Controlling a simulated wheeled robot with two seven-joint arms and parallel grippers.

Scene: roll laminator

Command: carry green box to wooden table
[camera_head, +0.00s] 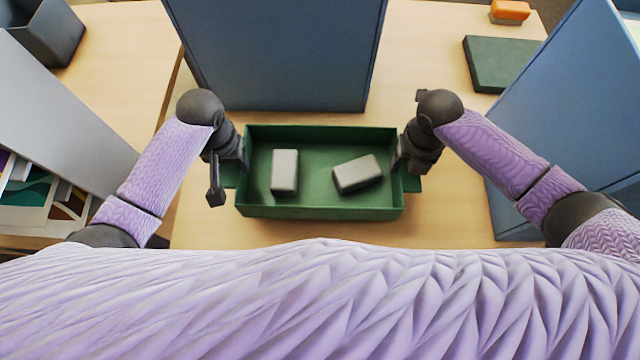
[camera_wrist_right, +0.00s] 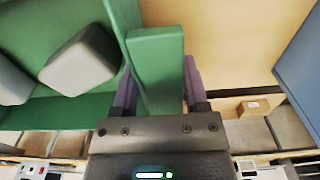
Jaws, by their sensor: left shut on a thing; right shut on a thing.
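The green box (camera_head: 320,212) is an open tray in the middle of the head view, looking about level, with two grey blocks (camera_head: 285,170) (camera_head: 357,174) inside. My left gripper (camera_head: 236,174) is shut on the handle at its left end. My right gripper (camera_head: 408,172) is shut on the handle at its right end. In the right wrist view the green handle (camera_wrist_right: 156,60) sits between the two fingers. A pale wooden table top (camera_head: 450,205) shows beneath and around the box. I cannot tell whether the box touches it.
A tall blue-grey panel (camera_head: 280,60) stands just behind the box. Another blue panel (camera_head: 570,110) stands at the right. A grey panel (camera_head: 60,115) is at the left.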

